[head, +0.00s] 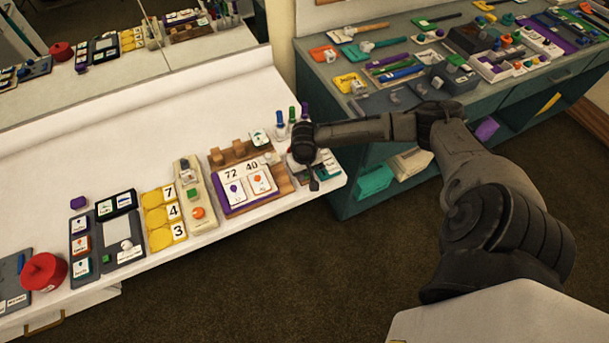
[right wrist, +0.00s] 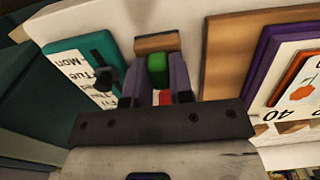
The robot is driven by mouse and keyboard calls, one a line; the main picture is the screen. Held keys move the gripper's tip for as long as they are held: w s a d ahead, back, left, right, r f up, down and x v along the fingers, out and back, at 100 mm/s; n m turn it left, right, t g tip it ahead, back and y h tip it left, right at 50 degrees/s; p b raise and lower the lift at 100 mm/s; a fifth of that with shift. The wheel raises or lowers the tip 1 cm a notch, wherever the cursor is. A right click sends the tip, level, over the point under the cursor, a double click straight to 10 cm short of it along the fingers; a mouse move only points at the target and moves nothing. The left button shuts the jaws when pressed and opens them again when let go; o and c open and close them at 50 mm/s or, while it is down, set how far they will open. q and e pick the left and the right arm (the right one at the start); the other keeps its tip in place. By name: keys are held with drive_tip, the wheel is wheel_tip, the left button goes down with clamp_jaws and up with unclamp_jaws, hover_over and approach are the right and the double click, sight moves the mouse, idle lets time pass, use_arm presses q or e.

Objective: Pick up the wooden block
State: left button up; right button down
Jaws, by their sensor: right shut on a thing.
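In the right wrist view, the wooden block (right wrist: 158,42) shows as a tan wooden face at the ends of my right gripper's (right wrist: 155,78) two fingers. The fingers are closed in on it from both sides. A green piece (right wrist: 157,69) lies between the fingers, with a red and white patch nearer the palm. I cannot tell whether these belong to the block. In the head view, my right gripper (head: 303,158) is low at the right end of the white counter, and its hand hides the block. My left gripper is not in view.
A purple-edged board (head: 225,205) with number cards lies left of my right gripper on the white counter (head: 110,150). Colored markers (head: 292,116) stand behind it. A teal calendar board (right wrist: 85,62) is close by. The dark cabinet (head: 345,165) begins beyond the counter's right end.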

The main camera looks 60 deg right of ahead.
drive_tip(key=shift+r, duration=0.55)
drive_tip(key=r, duration=0.1)
drive_tip(key=r+p, duration=0.1)
drive_tip(key=r, duration=0.1)
drive_tip(key=shift+s+d+r+p, duration=0.1)
drive_tip(key=shift+s+r+p, duration=0.15)
drive_tip(key=shift+r+p, duration=0.05)
drive_tip(key=s+d+r+p, duration=0.2)
drive_tip(key=s+r, duration=0.4)
drive_tip(key=s, duration=0.5)
drive_tip(key=shift+d+r+p, duration=0.15)
drive_tip(key=shift+d+p, duration=0.15)
drive_tip(key=shift+p, duration=0.15)
